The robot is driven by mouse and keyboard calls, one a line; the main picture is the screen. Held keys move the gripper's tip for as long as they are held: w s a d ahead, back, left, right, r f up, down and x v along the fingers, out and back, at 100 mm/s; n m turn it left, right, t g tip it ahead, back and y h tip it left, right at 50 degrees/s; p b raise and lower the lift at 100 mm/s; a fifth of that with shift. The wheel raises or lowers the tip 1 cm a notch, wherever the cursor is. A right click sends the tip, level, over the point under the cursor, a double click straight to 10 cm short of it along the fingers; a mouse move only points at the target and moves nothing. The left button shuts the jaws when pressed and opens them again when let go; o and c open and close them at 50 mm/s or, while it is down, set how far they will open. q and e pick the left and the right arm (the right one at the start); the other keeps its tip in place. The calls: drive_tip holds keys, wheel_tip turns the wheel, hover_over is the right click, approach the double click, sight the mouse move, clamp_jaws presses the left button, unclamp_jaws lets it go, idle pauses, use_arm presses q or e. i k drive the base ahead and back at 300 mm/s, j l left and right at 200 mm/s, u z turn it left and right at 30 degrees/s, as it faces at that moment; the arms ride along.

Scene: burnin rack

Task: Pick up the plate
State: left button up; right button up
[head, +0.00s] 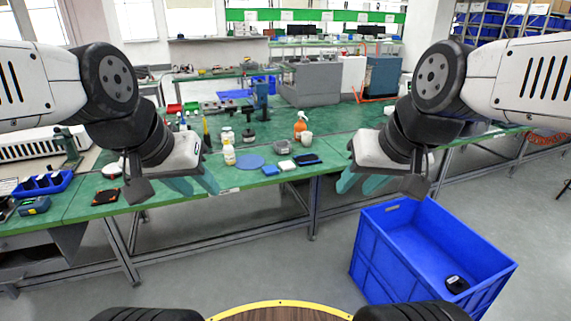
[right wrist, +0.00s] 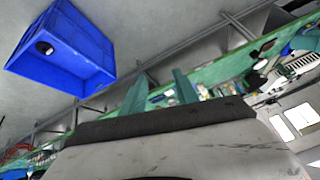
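The plate appears as a flat round blue disc (head: 250,161) lying on the green workbench (head: 225,178) near its front edge, in the middle of the head view. My left gripper (head: 202,190) hangs to the left of the plate, in front of the bench edge, with its teal fingers apart and nothing between them. My right gripper (head: 356,189) is to the right of the plate, also empty. The right wrist view shows its two teal fingers (right wrist: 160,90) spread apart. Neither gripper touches the plate.
A white bottle (head: 229,153) stands left of the plate. A blue item (head: 270,170), a white item (head: 287,165) and a black item (head: 307,159) lie right of it. An orange spray bottle (head: 300,124) stands behind. A large blue crate (head: 385,262) stands on the floor at right.

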sight(288, 165)
drive_tip(key=i+j, duration=0.25)
drive_tip(key=i, duration=0.2)
drive_tip(key=i+j, duration=0.25)
drive_tip(key=i, duration=0.25)
drive_tip(key=i+j, duration=0.2)
drive_tip(key=i, duration=0.25)
